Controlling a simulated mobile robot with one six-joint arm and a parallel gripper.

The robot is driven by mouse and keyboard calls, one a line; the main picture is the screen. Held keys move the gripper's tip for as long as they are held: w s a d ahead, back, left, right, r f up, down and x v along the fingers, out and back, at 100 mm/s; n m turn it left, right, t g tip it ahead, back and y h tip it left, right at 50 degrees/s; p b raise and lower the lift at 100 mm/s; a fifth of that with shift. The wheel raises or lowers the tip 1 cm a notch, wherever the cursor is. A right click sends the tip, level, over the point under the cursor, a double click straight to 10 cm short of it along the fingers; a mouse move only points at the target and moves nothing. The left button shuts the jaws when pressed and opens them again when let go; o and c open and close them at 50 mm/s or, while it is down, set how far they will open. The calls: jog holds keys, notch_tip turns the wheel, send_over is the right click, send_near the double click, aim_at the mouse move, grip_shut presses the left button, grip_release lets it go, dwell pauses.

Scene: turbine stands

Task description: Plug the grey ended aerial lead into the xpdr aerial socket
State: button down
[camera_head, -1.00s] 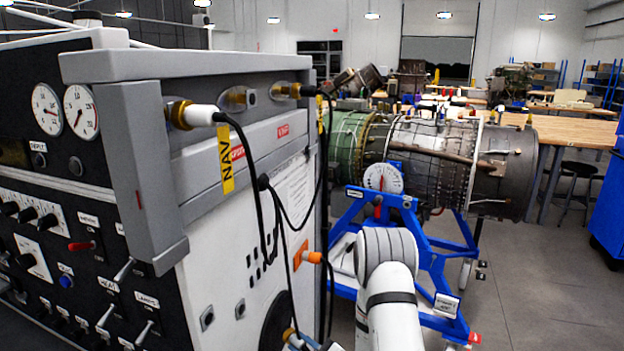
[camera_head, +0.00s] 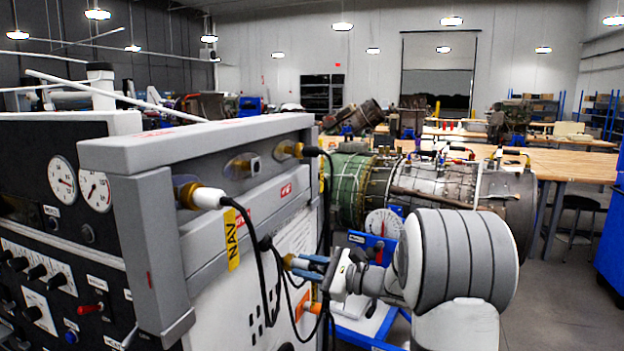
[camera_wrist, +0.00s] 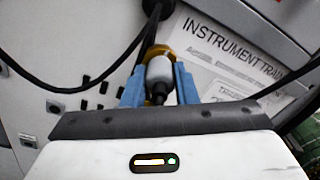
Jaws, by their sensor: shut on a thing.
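My gripper (camera_head: 303,267) has blue fingers and is shut on the aerial lead's end (camera_head: 291,262). In the wrist view the lead's end (camera_wrist: 159,72) has a pale grey body and a gold collar, with a black cable behind it. It is held in front of the panel, below the sockets. Small red labels (camera_head: 286,190) lie below the sockets; I cannot read which is xpdr.
A white-ended plug (camera_head: 207,198) with a yellow NAV tag (camera_head: 232,240) fills the left socket. A gold plug (camera_head: 290,149) with black cable fills the right one. Black cables hang beside my gripper. A turbine (camera_head: 430,190) stands behind.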

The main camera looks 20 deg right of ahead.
jog(key=s+r+p, duration=0.2)
jog(key=s+r, duration=0.1)
jog(key=r, duration=0.9)
jog(key=s+r+p, duration=0.2)
jog(key=r, duration=1)
jog(key=shift+n+g+y, duration=0.3)
jog(key=shift+g, duration=0.1)
jog(key=shift+x, duration=2.25)
jog(key=shift+a, duration=0.45)
jog(key=shift+w+a, duration=0.2)
jog(key=shift+w+a, duration=0.15)
jog(key=shift+a, duration=0.1)
jog(key=shift+r+b, duration=0.2)
jog(key=shift+b, duration=0.1)
